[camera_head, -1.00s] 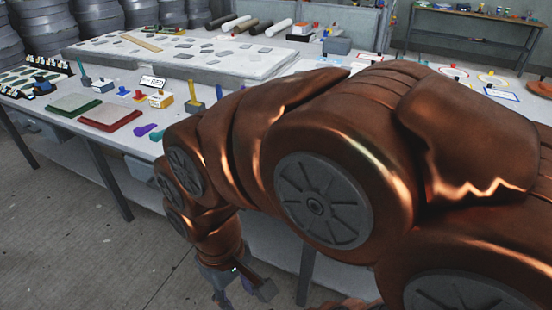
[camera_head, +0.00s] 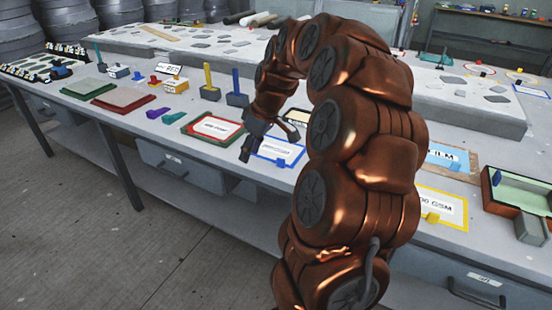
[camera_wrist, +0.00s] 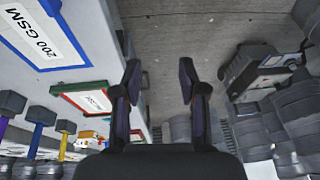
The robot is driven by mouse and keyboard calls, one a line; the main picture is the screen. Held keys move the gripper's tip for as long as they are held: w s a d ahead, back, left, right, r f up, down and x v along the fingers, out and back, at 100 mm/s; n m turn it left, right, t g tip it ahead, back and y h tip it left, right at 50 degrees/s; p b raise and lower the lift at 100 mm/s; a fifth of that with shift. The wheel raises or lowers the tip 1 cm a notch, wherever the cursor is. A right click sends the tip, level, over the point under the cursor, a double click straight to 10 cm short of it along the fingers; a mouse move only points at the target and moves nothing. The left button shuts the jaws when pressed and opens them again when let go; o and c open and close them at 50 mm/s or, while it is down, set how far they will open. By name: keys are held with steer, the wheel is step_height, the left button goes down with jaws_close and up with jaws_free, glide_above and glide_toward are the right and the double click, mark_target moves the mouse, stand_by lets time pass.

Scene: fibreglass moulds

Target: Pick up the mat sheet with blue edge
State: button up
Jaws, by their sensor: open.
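A blue-edged white panel (camera_head: 277,151) lies flat on the long table, just right of my gripper. It shows at upper left in the wrist view (camera_wrist: 42,35), lettered "200 GSM". I cannot tell whether it is a mat sheet or a marked place. Two pale mat sheets lie further left, one with a green edge (camera_head: 88,87) and one with a red edge (camera_head: 123,99). My gripper (camera_head: 268,141) is open and empty near the table's front edge, fingers apart. In the wrist view the gap between its fingers (camera_wrist: 160,76) shows floor.
A red-and-green-edged panel (camera_head: 212,127) lies left of my gripper. Upright-handled blocks (camera_head: 237,92) stand behind it. A yellow-edged panel (camera_head: 440,206) and a green-lined tray (camera_head: 520,190) lie to the right. A raised slab (camera_head: 180,45) fills the table's back. Floor in front is clear.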

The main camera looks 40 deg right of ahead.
steer(key=t+b, duration=0.1)
steer(key=b, duration=0.1)
glide_toward(279, 159)
steer(key=w+a+f, duration=0.1)
steer(key=f, duration=0.1)
steer(key=shift+w+a+f+h+p, duration=0.15)
steer(key=shift+w+f+h+p, duration=0.1)
steer(key=shift+f, duration=0.35)
steer(key=shift+w+a+f+h+p, duration=0.15)
steer(key=shift+w+f+h+p, duration=0.1)
steer(key=shift+f, duration=0.4)
steer(key=shift+d+p+x, duration=0.15)
steer(key=shift+p+x, duration=0.1)
steer(key=shift+x, duration=1)
steer(key=shift+d+p+x, duration=0.1)
steer(key=shift+p+x, duration=0.15)
steer(key=shift+x, duration=1)
jaws_close()
